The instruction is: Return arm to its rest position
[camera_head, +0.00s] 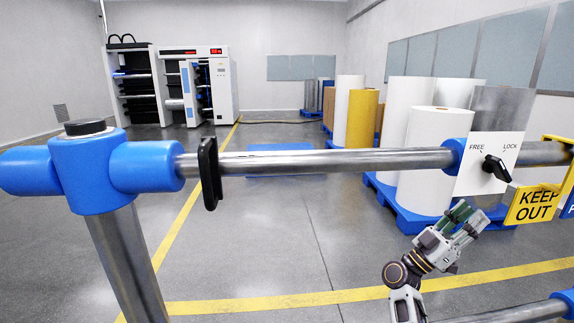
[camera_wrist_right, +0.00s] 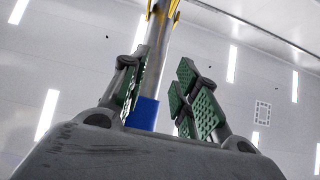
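My right gripper (camera_head: 465,222) is in the lower right of the head view, below the label plate and pointing up to the right. In the right wrist view its two fingers (camera_wrist_right: 160,85) with green pads stand apart, with nothing seen held. A metal post with a blue sleeve (camera_wrist_right: 143,113) shows between and beyond them; whether any finger touches it cannot be told. Part of my right arm (camera_head: 405,290) shows below the gripper. My left gripper and left arm are not in view.
A horizontal metal bar (camera_head: 330,161) with blue joints (camera_head: 85,170) crosses in front. It carries a black grip (camera_head: 209,173) and a FREE/LOCK plate (camera_head: 484,148) with a black knob (camera_head: 497,168). A yellow KEEP OUT sign (camera_head: 533,205) hangs right. White rolls (camera_head: 432,150) stand behind.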

